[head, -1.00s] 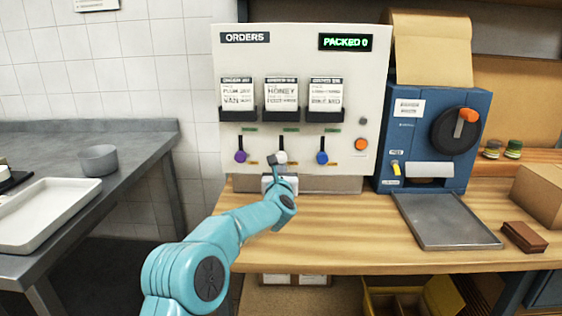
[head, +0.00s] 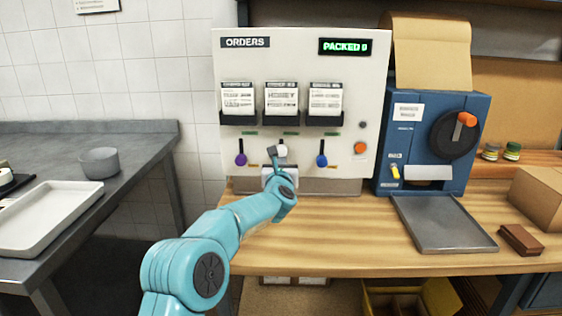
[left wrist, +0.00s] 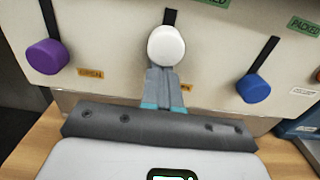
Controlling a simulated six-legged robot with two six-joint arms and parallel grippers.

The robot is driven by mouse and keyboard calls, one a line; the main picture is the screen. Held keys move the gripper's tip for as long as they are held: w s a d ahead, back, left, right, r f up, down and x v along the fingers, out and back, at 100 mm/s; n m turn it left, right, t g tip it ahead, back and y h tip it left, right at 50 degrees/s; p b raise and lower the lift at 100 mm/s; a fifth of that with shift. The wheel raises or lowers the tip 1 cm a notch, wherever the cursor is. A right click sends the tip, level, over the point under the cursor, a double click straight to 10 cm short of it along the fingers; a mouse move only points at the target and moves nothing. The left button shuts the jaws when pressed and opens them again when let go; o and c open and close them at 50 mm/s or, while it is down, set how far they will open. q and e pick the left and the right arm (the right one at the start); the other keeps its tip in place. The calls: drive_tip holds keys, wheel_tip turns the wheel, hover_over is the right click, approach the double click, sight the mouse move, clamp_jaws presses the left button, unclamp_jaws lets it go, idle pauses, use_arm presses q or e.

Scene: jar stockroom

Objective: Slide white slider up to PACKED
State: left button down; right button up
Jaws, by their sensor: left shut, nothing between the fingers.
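The white slider (head: 283,151) is the middle one of three on the cream ORDERS panel (head: 230,73). It sits a little higher than the purple slider (head: 240,160) and the blue slider (head: 321,160). In the left wrist view the white knob (left wrist: 166,46) is straight ahead, with its dark slot running up above it. My left gripper (head: 272,151) is shut and empty. Its fingertips (left wrist: 160,72) are right under the white knob and seem to touch it from below. Green labels mark the slot tops. My right gripper is not in view.
The display (head: 345,46) reads PACKED with a digit, seemingly 0. Order cards hang above the sliders. An orange button (head: 361,149) is at the panel's right. A blue machine (head: 432,110) stands beside it, with a metal tray (head: 440,225) in front. The wooden counter's front (head: 340,245) is clear.

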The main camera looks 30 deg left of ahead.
use_arm(q)
drive_tip(key=b+v, duration=0.9)
drive_tip(key=v, duration=0.1)
drive_tip(key=shift+r+b, duration=0.2)
drive_tip(key=shift+b, duration=0.15)
idle(0.9)
idle(0.5)
